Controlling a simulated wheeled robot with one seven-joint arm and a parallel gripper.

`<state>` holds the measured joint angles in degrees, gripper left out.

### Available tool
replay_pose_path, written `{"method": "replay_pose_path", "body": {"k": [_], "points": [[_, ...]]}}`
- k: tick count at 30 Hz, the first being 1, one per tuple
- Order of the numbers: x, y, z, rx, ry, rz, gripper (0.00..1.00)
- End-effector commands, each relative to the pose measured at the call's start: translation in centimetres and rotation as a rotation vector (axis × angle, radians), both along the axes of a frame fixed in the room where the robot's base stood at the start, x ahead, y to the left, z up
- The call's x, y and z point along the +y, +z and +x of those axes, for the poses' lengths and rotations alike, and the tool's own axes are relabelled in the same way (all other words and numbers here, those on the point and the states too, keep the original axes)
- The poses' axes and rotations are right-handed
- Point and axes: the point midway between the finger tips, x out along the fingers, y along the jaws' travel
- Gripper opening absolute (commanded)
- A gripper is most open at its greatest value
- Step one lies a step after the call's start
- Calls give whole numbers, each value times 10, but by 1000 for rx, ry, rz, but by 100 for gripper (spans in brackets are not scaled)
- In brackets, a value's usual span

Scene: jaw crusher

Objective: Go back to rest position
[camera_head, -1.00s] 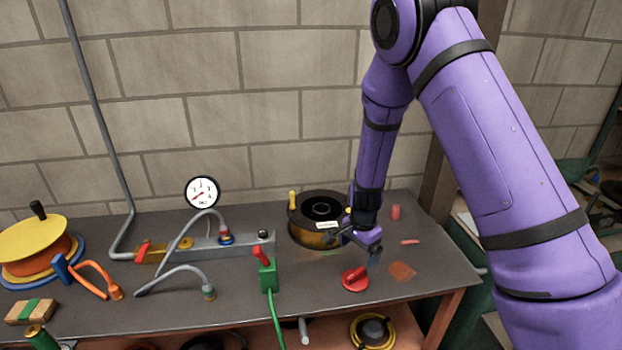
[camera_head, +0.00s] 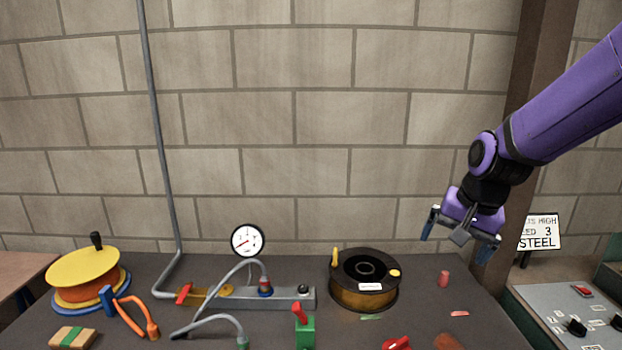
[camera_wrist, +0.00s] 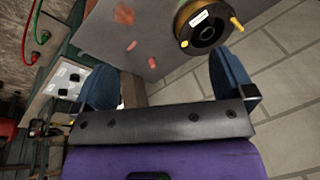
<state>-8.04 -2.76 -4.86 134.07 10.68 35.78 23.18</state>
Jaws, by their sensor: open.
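My gripper (camera_head: 456,238) is at the right in the head view, raised above the right end of the bench. Its two blue-tipped fingers are spread wide with nothing between them. In the wrist view my gripper (camera_wrist: 165,85) also shows open and empty, with the bench top beyond it. My purple arm comes in from the right edge of the head view.
Below and left of my gripper, a round black and brass device (camera_head: 364,285) stands on the grey bench (camera_head: 290,335). A gauge (camera_head: 247,241), a manifold (camera_head: 290,298) and a yellow-topped reel (camera_head: 85,270) are farther left. A sign (camera_head: 540,231) and a control panel (camera_head: 580,320) are at right.

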Motion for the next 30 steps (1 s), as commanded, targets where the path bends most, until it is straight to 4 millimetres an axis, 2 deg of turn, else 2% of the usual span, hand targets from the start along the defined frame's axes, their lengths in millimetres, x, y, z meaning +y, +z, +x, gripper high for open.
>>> {"method": "replay_pose_path", "body": {"k": [1, 6, 15, 21, 24, 30], "points": [[-3, 14, -11, -23, 27, -6, 100], [-12, 49, -48, -83, 125, -43, 100], [-27, 92, -120, -182, 284, -140, 100], [-35, 106, -166, -233, 372, -220, 100], [-37, 110, -182, -249, 402, -251, 100], [-40, 111, -196, -261, 430, -283, 100]]}}
